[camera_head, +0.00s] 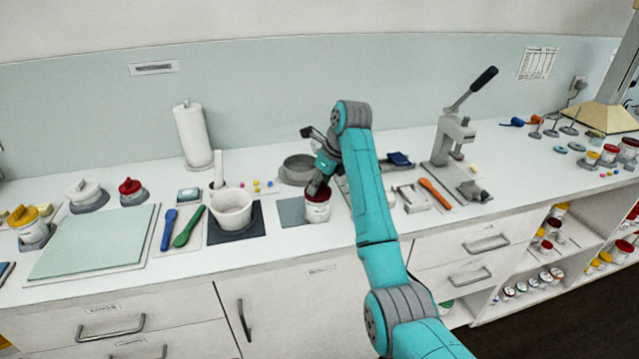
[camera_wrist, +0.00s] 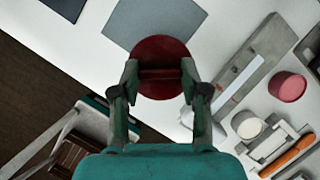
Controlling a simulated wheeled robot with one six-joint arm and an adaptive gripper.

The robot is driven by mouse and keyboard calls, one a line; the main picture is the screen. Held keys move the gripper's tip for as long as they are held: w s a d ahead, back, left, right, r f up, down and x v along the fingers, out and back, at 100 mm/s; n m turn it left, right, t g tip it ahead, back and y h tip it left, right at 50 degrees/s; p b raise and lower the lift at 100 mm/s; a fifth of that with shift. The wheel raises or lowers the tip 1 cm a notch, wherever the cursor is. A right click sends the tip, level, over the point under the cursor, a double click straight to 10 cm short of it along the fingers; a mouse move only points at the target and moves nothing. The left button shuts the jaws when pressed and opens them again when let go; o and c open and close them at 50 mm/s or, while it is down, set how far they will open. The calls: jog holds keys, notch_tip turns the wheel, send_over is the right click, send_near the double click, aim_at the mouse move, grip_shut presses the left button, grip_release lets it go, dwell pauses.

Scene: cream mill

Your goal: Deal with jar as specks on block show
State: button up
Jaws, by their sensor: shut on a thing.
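A white jar (camera_head: 317,211) with a dark red lid (camera_wrist: 160,66) is at the front of the counter, by the right edge of a grey square mat (camera_head: 291,212). My gripper (camera_wrist: 160,75) is above the jar, its two fingers closed on the raised bar of the lid. The jar looks upright; I cannot tell whether its base touches the counter. A small block with a teal top (camera_head: 188,195) lies left of the mortar; no specks can be made out on it. Small coloured beads (camera_head: 262,186) lie behind the mortar.
A white mortar (camera_head: 232,211) on a dark mat stands left of the jar, with a green spoon (camera_head: 188,228) and blue spoon (camera_head: 168,228) further left. A grey bowl (camera_head: 297,169) is behind. A lever press (camera_head: 452,140) and orange-handled tool (camera_head: 435,194) are right.

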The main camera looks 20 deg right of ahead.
jog(key=shift+f, duration=0.1)
dwell(0.3)
jog(key=o, duration=1.4)
jog(key=shift+r, duration=2.25)
grip_shut()
jog(key=shift+w+a, duration=0.15)
jog(key=shift+w, duration=0.1)
jog(key=shift+f, duration=1.35)
